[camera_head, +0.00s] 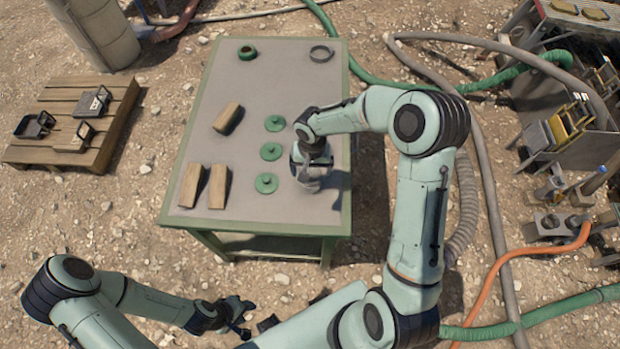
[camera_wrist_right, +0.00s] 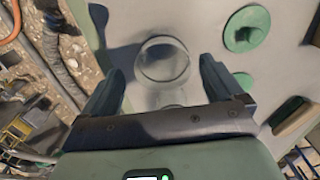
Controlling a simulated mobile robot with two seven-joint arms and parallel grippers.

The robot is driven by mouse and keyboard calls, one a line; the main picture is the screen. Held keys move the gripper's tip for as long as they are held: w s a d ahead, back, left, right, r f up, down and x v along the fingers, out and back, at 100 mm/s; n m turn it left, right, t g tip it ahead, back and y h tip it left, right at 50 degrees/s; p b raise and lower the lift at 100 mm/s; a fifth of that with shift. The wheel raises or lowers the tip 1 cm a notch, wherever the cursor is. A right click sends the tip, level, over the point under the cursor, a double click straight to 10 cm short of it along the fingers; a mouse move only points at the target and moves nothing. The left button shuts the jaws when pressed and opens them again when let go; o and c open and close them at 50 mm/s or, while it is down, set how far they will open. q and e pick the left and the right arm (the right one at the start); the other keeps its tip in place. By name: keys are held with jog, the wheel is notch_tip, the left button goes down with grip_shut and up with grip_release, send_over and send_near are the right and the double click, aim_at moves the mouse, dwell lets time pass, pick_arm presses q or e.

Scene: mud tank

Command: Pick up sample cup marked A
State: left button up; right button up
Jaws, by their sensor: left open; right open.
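A clear round cup (camera_wrist_right: 163,62) stands on the grey table, seen from above in the right wrist view between the two fingers of my right gripper (camera_head: 311,183). The fingers are open, one on each side of it, and I cannot tell how far above it they are. A second pale rounded shape (camera_wrist_right: 172,98), partly hidden by the gripper body, shows just nearer. No letter A is readable on either. In the head view my right gripper largely hides the cups at the table's right side. My left gripper (camera_head: 238,312) is open and empty, low in front of the table.
Three green lids (camera_head: 271,151) lie in a column left of my right gripper. Wooden blocks (camera_head: 190,185) lie further left. A green ring (camera_head: 247,52) and a dark ring (camera_head: 321,53) lie at the table's far end. A pallet (camera_head: 105,145) stands left; hoses (camera_head: 490,200) lie right.

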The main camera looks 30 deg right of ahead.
aim_at(310, 179)
jog(key=f, duration=0.7)
jog(key=shift+w+f, duration=0.1)
jog(key=shift+w, duration=0.2)
jog(key=c, duration=1)
